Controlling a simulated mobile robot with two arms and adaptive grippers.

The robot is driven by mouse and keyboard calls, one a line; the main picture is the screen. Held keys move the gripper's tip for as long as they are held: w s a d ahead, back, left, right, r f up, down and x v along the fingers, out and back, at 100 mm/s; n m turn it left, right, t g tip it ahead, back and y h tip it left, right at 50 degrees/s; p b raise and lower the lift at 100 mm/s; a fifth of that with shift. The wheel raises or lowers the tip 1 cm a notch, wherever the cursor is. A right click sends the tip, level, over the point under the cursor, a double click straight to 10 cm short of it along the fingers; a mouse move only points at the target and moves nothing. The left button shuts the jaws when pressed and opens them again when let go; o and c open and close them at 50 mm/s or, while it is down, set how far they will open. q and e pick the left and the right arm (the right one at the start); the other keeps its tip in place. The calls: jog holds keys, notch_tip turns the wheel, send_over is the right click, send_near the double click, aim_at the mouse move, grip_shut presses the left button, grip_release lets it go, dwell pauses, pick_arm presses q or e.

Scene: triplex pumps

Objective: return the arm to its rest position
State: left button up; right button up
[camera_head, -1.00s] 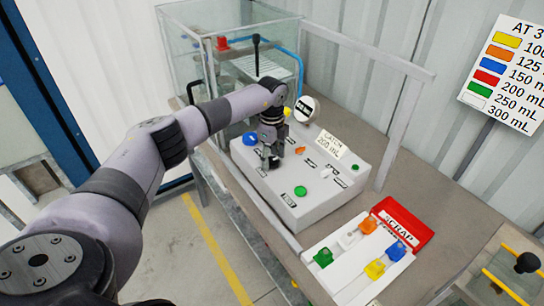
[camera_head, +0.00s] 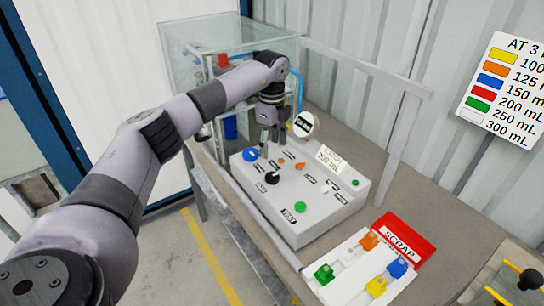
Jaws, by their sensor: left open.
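My left arm comes in from the left and reaches over the white control box (camera_head: 318,222). My left gripper (camera_head: 273,155) is open and empty, pointing down above the back left part of the box. A black knob (camera_head: 272,178) on the box is in plain view just below and in front of the fingers, apart from them as far as I can tell. A blue button (camera_head: 250,155) is left of the fingers, an orange one (camera_head: 300,166) right of them and a green one (camera_head: 300,207) nearer the front. My right gripper is not in view.
A glass tank (camera_head: 190,60) stands behind the arm. A round gauge (camera_head: 304,124) and a "CATCH 200 mL" sign (camera_head: 332,158) are at the box's back. Right are a white tray (camera_head: 346,284) with coloured pieces and a red SCRAP bin (camera_head: 410,236). A metal frame post (camera_head: 405,135) rises behind the box.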

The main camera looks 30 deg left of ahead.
pick_arm(q)
jog(key=shift+r, duration=0.45)
